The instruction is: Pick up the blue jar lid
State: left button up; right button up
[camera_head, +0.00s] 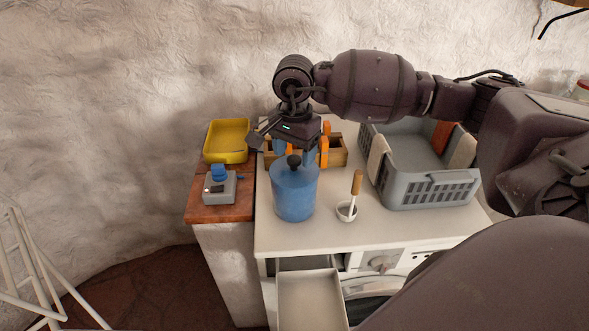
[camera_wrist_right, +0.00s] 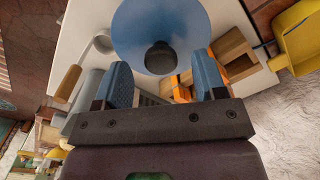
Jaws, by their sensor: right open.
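The blue jar lid (camera_head: 309,173) sits on top of the blue jar (camera_head: 294,203) on the white counter, with a dark round knob (camera_head: 293,161) at its centre. In the right wrist view the blue lid (camera_wrist_right: 140,30) shows as a wide round shape with its dark knob (camera_wrist_right: 161,58) near the edge of the gap between my fingers. My right gripper (camera_head: 295,153) is open and empty, pointing down just above and behind the knob. Its blue fingers (camera_wrist_right: 162,72) stand apart on either side of the knob's line. Contact cannot be told. My left gripper is not in view.
A wooden holder (camera_head: 333,150) with orange parts stands close behind the jar. A yellow tray (camera_head: 227,141) and a grey-blue device (camera_head: 219,188) are at left.

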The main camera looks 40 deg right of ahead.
notch_tip(320, 180, down, 2)
jog(key=c, duration=1)
jog(key=shift+c, duration=0.2)
jog(key=shift+r, duration=0.15)
